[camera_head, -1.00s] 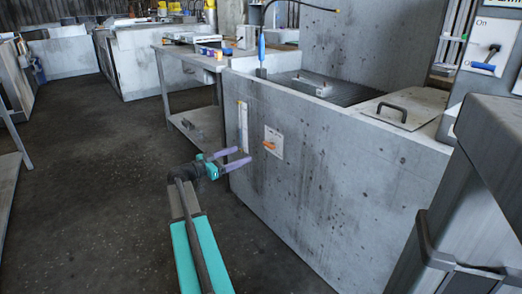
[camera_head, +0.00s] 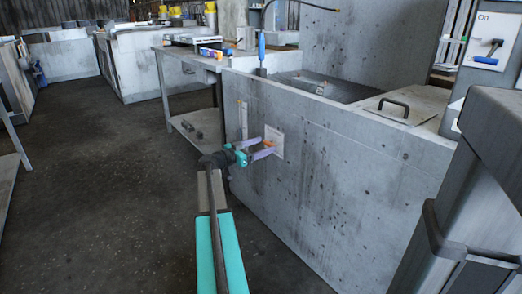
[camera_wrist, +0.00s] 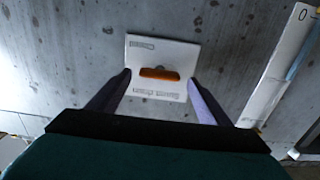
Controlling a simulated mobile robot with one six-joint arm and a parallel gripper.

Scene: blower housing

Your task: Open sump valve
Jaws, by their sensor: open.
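The sump valve's orange handle (camera_wrist: 159,73) sits on a white labelled plate (camera_wrist: 160,53) on the concrete wall in the wrist view. The handle lies roughly level across the picture there. In the head view the handle (camera_head: 268,143) shows partly behind my fingers, with the plate (camera_head: 276,136) around it. My gripper (camera_head: 268,148) is open and points at the plate. In the wrist view its two purple fingers (camera_wrist: 160,82) stand on either side of the plate, with the handle between their tips. I cannot tell whether the fingers touch the wall.
A gauge strip (camera_head: 242,119) is beside the plate; it also shows in the wrist view (camera_wrist: 283,70). The concrete tank (camera_head: 340,180) has a lid with a black handle (camera_head: 394,106). A bench (camera_head: 188,54) stands behind. Floor to the left is clear.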

